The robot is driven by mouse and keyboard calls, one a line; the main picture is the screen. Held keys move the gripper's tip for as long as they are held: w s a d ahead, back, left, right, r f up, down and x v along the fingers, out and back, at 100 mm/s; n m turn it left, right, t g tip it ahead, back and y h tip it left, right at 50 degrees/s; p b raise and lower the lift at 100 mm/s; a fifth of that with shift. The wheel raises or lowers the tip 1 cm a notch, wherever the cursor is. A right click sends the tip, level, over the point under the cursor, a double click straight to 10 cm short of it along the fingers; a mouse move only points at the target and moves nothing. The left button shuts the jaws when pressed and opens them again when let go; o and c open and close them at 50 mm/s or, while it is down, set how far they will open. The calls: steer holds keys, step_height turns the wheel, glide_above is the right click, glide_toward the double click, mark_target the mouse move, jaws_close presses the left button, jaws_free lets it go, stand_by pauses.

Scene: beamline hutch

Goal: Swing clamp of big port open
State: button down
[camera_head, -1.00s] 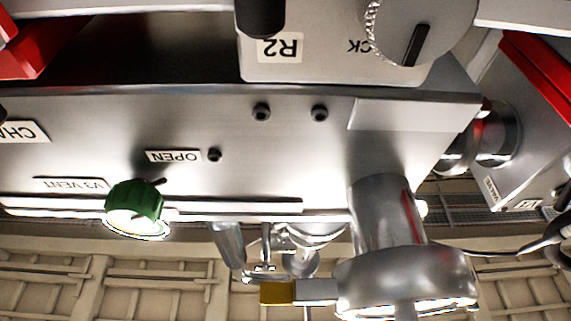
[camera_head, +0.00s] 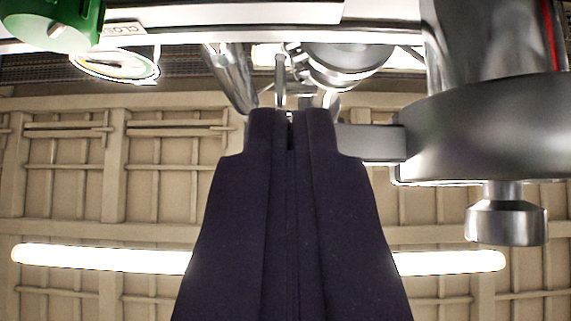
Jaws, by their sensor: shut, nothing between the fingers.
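The big port (camera_head: 490,130) is the wide grey metal flange at the right, seen in an upside-down view. A flat grey clamp arm (camera_head: 372,142) sticks out from its left side. My gripper (camera_head: 291,125), dark and pointing up the picture, is shut and empty. Its fingertips overlap the clamp arm's left end in the picture. The clamp's yellow end is hidden behind them, and I cannot tell whether they touch. A metal knob (camera_head: 507,222) hangs below the flange.
A smaller round metal fitting (camera_head: 345,62) and a slanted tube (camera_head: 230,72) sit just beyond my fingertips. A green knob (camera_head: 55,22) and a round gauge (camera_head: 115,65) are at the upper left. The space below the chamber looks open, with a panelled surface behind.

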steer(key=shift+r, duration=0.95)
steer(key=a+r+n+g+y+p, duration=0.3)
steer(key=r+n+g+y+p, duration=0.2)
steer(key=n, duration=0.6)
steer(key=a+r+n+g+y+p, duration=0.3)
steer(key=r+n+g+y+p, duration=0.3)
steer(key=r+n+y+p, duration=0.3)
steer(key=shift+r+n+p, duration=0.65)
steer(key=shift+n+p, duration=0.85)
steer(key=shift+p, duration=0.3)
steer(key=shift+a, duration=0.1)
